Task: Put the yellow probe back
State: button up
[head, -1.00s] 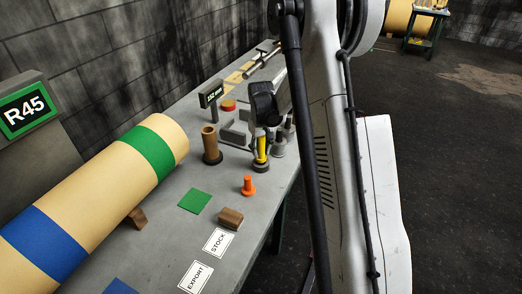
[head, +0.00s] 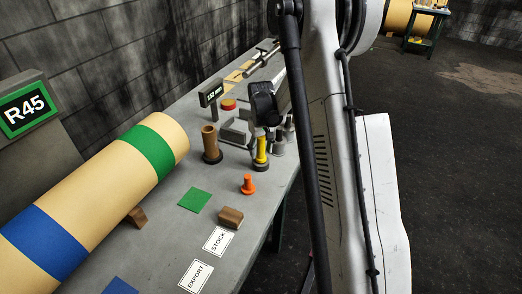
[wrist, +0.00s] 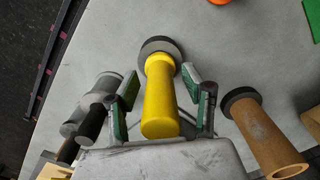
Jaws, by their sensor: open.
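The yellow probe (wrist: 160,98) stands upright on a dark round base with a grey rim in the wrist view. In the head view the yellow probe (head: 261,150) shows just below my gripper (head: 264,128), which partly covers it. In the wrist view my gripper (wrist: 161,93) is open, with green-padded fingers on both sides of the probe. A gap shows between the pads and the probe, so it is not gripped. A brown hollow tube (head: 210,143) on a dark base stands left of the probe; in the wrist view the tube (wrist: 266,135) is at the right.
An orange peg-like piece (head: 247,184) stands in front of the probe. Grey pieces (wrist: 98,103) stand close beside my gripper. A brown block (head: 230,218), a green square (head: 195,200) and a large striped roll (head: 105,190) are nearby. The table's right edge is close.

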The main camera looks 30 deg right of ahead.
notch_tip(320, 180, up, 11)
jog(key=shift+r+b, duration=0.1)
jog(key=shift+b, duration=0.45)
jog(key=shift+r, duration=0.55)
jog(key=s+a+r+t, duration=0.2)
jog(key=s+a+r, duration=0.55)
jog(key=s, duration=0.25)
jog(key=s+a+r+t, duration=0.3)
jog(key=s+a+r, duration=0.3)
jog(key=s+a, duration=0.3)
jog(key=s+a+f+t, duration=0.2)
jog(key=s+f, duration=0.1)
jog(key=s, duration=0.7)
jog(key=shift+a+n, duration=0.25)
jog(key=shift+n, duration=0.05)
